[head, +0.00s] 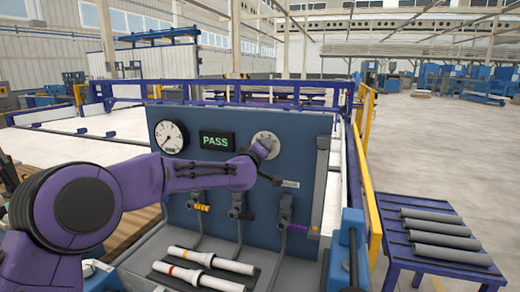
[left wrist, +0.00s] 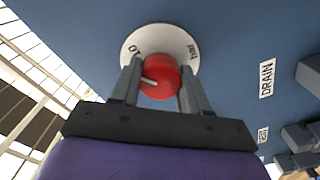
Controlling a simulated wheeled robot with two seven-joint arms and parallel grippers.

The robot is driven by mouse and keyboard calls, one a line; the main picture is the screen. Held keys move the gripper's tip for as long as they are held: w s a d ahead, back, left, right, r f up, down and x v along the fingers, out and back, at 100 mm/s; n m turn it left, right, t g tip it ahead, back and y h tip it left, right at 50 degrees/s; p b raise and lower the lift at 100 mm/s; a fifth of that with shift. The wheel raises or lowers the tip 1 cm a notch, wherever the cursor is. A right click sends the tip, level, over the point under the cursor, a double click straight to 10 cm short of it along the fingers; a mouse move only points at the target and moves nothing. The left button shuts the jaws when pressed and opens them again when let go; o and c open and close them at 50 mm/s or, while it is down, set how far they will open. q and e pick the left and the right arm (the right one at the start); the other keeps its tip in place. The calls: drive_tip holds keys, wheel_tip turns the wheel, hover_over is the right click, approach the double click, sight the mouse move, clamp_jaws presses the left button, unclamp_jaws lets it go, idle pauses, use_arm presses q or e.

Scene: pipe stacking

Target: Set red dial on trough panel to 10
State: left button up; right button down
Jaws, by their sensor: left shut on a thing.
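The red dial (left wrist: 160,80) sits on a round white scale plate (left wrist: 185,38) on the blue panel (left wrist: 235,30). My left gripper (left wrist: 158,85) has one finger on each side of the dial and is shut on it. A pale pointer mark shows on the dial's left side. The scale shows "10" at its left and "bar" at its right. In the head view my left arm reaches across the panel (head: 300,140) to the scale plate (head: 266,138), and the gripper hides the dial there. My right gripper is not in view.
The panel carries a gauge (head: 170,137), a "PASS" display (head: 217,141) and several valve handles below. Two white tubes (head: 210,259) lie on a tray in front. A purple table (head: 430,215) at right holds several grey pipes.

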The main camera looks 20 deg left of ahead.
use_arm(q)
drive_tip(key=shift+d+f+m, duration=0.1)
drive_tip(key=shift+f+m, duration=0.15)
drive_tip(key=shift+m, duration=0.35)
drive_tip(key=shift+f, duration=0.15)
drive_tip(key=o, duration=1.1)
drive_tip(key=shift+d, duration=0.1)
drive_tip(key=shift+c, duration=0.2)
drive_tip(key=shift+s+r, duration=0.1)
drive_tip(key=shift+r, duration=0.1)
drive_tip(key=s+b, duration=0.4)
drive_tip(key=s, duration=0.6)
drive_tip(key=shift+s+a, duration=0.2)
